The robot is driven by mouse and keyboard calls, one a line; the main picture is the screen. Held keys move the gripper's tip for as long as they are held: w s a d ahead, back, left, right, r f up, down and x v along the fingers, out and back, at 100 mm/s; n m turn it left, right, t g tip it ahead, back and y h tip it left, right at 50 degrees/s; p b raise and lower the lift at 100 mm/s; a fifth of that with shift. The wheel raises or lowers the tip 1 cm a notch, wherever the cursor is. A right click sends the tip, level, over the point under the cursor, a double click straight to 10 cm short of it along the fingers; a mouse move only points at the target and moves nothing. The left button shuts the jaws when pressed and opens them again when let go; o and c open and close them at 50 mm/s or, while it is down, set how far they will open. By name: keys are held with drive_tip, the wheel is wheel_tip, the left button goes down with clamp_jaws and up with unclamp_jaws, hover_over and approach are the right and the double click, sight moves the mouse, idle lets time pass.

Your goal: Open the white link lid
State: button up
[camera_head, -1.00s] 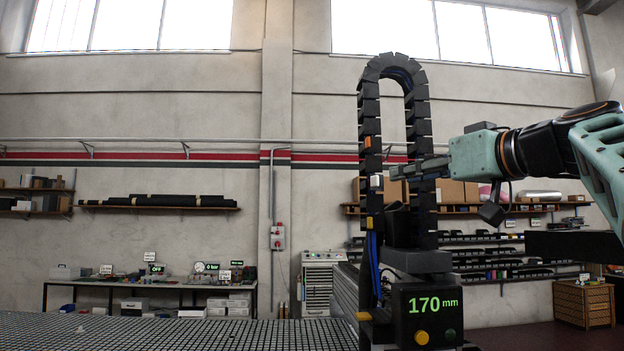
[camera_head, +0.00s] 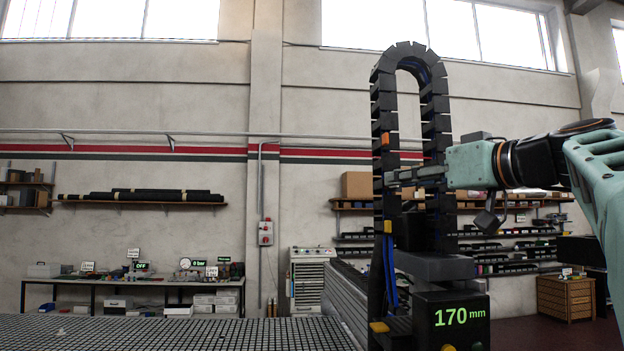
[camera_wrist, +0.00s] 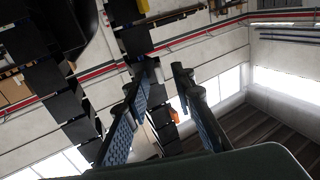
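The black cable chain (camera_head: 384,108) stands as a tall upright loop, with an orange link lid (camera_head: 386,139) on its left strand. The orange lid shows beyond the fingers in the wrist view (camera_wrist: 174,115).
The chain rises from a black unit with a 170 mm display (camera_head: 452,317). A grid table (camera_head: 180,332) spreads at the lower left. A workbench (camera_head: 130,282) and shelves stand along the back wall. Space left of the chain is free.

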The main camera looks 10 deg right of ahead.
drive_tip(key=shift+w+a, duration=0.1)
drive_tip(key=shift+w, duration=0.1)
drive_tip(key=shift+c, duration=0.4)
clamp_jaws()
drive_tip(key=shift+s+d+r+n+g+y+p, duration=0.1)
drive_tip(key=shift+d+n+g+y+p, duration=0.35)
drive_tip(key=shift+n+g+y+p, duration=0.45)
drive_tip(key=shift+w+d+f+n+g+y+p, duration=0.1)
drive_tip(key=shift+d+n+g+y+p, duration=0.4)
drive_tip(key=shift+n+g+y, duration=0.65)
drive_tip(key=shift+s+d+r+n+g+y+p, duration=0.1)
drive_tip(key=shift+d+n+g+y+p, duration=0.5)
drive_tip(key=shift+y, duration=0.75)
drive_tip(key=shift+a+n, duration=0.1)
drive_tip(key=shift+n, duration=0.15)
drive_tip(key=shift+d+n+g+y+p, duration=0.2)
drive_tip(key=shift+n+g+y, duration=0.3)
drive_tip(key=shift+g, duration=0.25)
drive_tip(key=shift+d+n+g+y+p, duration=0.2)
drive_tip(key=shift+n+g+y, duration=0.25)
drive_tip(key=shift+g, duration=0.25)
